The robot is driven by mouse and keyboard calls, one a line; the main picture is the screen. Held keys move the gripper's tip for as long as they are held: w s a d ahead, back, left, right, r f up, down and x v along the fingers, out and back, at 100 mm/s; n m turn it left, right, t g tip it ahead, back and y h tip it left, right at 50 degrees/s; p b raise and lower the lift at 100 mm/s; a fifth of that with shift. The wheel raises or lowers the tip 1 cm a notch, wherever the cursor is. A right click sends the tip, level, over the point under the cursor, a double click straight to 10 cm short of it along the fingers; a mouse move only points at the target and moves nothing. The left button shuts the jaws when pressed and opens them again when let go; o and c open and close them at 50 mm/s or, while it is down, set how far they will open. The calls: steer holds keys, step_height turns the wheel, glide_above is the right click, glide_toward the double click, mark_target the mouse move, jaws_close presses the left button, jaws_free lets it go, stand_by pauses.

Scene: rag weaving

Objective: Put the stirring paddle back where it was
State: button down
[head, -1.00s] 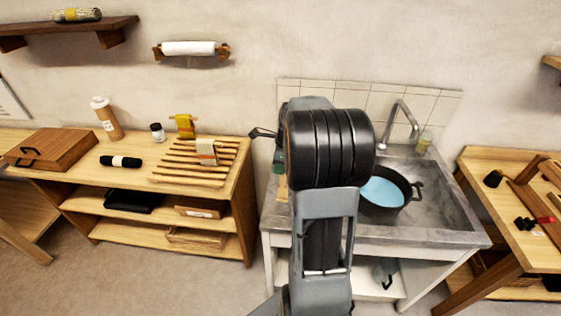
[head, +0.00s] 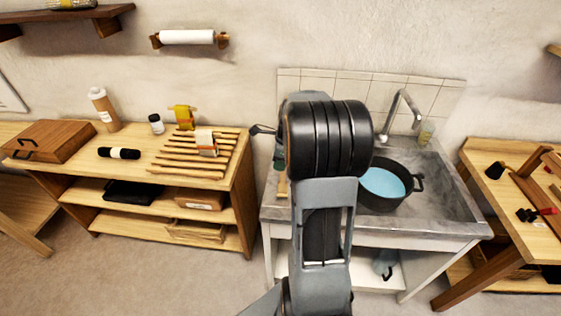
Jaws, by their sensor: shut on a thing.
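My arm rises through the middle of the head view, and its large black joint covers what lies behind it. My gripper is hidden behind the arm, so its jaws and anything in them do not show. I cannot make out the stirring paddle for certain. A short strip of pale wood (head: 282,187) shows at the left edge of the sink unit, partly behind my arm; I cannot tell what it is. A black pot (head: 384,203) with light blue liquid (head: 383,183) stands in the sink (head: 452,208), its left side partly behind my arm.
A wooden shelf unit (head: 237,180) on the left bears a slatted rack (head: 188,160), a brown case (head: 50,141) and bottles. A tap (head: 403,108) stands behind the pot. A wooden bench (head: 488,150) is on the right. Open floor lies in front.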

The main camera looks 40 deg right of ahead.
steer(key=shift+f, duration=0.4)
steer(key=c, duration=0.9)
jaws_free()
steer(key=shift+r, duration=0.1)
steer(key=shift+s+d+r+p, duration=0.1)
steer(key=shift+r+p, duration=0.55)
steer(key=shift+r, duration=0.1)
steer(key=shift+s+d+r+p, duration=0.1)
steer(key=shift+r+p, duration=0.55)
steer(key=shift+r, duration=0.1)
steer(key=r, duration=0.4)
steer(key=s+d+r, duration=0.1)
steer(key=r, duration=0.4)
steer(key=d+r, duration=0.1)
steer(key=r, duration=0.3)
steer(key=shift+s+r+b, duration=0.2)
steer(key=shift+s+b, duration=0.2)
